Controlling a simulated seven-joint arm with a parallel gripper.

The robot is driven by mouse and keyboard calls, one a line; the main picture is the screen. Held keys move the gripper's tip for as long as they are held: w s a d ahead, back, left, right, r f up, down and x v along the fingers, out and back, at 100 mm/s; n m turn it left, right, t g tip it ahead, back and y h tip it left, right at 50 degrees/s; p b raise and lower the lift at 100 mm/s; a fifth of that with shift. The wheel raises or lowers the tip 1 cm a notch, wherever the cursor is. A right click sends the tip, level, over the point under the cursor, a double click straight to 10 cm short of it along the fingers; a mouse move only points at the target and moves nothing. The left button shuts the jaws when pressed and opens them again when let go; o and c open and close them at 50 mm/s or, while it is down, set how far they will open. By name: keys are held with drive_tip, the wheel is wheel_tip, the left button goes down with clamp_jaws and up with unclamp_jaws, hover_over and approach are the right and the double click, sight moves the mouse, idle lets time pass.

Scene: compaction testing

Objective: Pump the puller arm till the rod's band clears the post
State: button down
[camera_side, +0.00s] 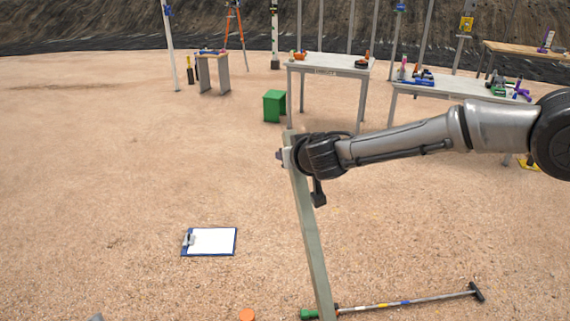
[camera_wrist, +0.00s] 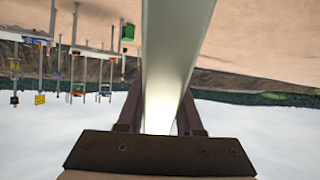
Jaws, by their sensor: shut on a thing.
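The puller arm (camera_side: 311,240) is a long pale grey-green bar, standing steeply and leaning a little, its top tilted left. My gripper (camera_side: 286,156) is shut on the bar near its upper end. In the wrist view the bar (camera_wrist: 172,50) runs between the two dark fingers of my gripper (camera_wrist: 158,112). The bar's lower end runs out of the side view at the bottom. I cannot make out the post or the band of the rod being pulled in either view.
A banded rod with a T-handle (camera_side: 405,303) lies on the ground at lower right. A clipboard (camera_side: 211,241) lies at left, and an orange object (camera_side: 247,315) shows at the bottom edge. Tables (camera_side: 328,66) and a green box (camera_side: 274,105) stand behind. Open sandy ground surrounds the bar.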

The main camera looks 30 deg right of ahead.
drive_tip(key=shift+s+a+r+t, duration=0.2)
drive_tip(key=shift+s+r+t, duration=0.3)
drive_tip(key=shift+s+r, duration=0.7)
drive_tip(key=c, duration=0.6)
unclamp_jaws()
drive_tip(key=shift+w, duration=0.1)
drive_tip(key=shift+o, duration=0.2)
drive_tip(key=v, duration=1.4)
